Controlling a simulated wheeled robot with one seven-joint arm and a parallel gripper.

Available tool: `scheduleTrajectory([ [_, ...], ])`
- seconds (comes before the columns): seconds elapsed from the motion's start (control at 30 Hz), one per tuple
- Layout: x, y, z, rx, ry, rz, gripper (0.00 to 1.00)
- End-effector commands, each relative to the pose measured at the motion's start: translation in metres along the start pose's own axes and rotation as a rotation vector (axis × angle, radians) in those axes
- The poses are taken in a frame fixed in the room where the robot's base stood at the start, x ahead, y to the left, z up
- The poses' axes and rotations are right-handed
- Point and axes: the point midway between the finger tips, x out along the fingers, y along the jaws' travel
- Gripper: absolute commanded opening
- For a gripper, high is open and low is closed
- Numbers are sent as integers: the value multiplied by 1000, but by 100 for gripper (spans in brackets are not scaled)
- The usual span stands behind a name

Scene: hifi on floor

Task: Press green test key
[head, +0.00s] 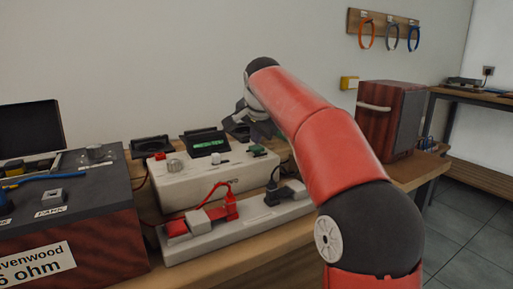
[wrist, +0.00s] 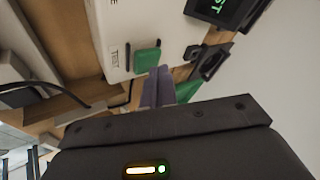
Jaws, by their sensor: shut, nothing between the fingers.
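The green test key (wrist: 147,61) is on the pale instrument box (wrist: 116,30), beside a label reading TEST in the wrist view. In the head view the green key (head: 257,150) is at the right end of the box's top (head: 200,178). My gripper (wrist: 160,73) is shut and empty, its purple-grey fingers pointing at the key. The fingertips appear right at the key's edge; I cannot tell whether they touch it. In the head view my gripper (head: 262,130) is above the right end of the box, partly hidden by my red arm.
A grey strip with red plugs (head: 228,207) lies in front. A dark-topped cabinet (head: 90,195) stands left, a reddish wooden cabinet (head: 385,118) right. Another green piece (wrist: 188,95) shows behind my fingers.

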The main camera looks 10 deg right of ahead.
Motion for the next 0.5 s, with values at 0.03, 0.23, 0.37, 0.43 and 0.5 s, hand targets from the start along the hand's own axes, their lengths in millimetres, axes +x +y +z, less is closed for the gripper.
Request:
scheduleTrajectory([
  [0.03, 1, 0, 0, 0, 0, 0, 0],
  [0.23, 3, 1, 2, 0, 0, 0, 0],
  [0.37, 4, 2, 2, 0, 0, 0, 0],
  [0.43, 5, 2, 2, 0, 0, 0, 0],
  [0.5, 5, 3, 3, 0, 0, 0, 0],
])
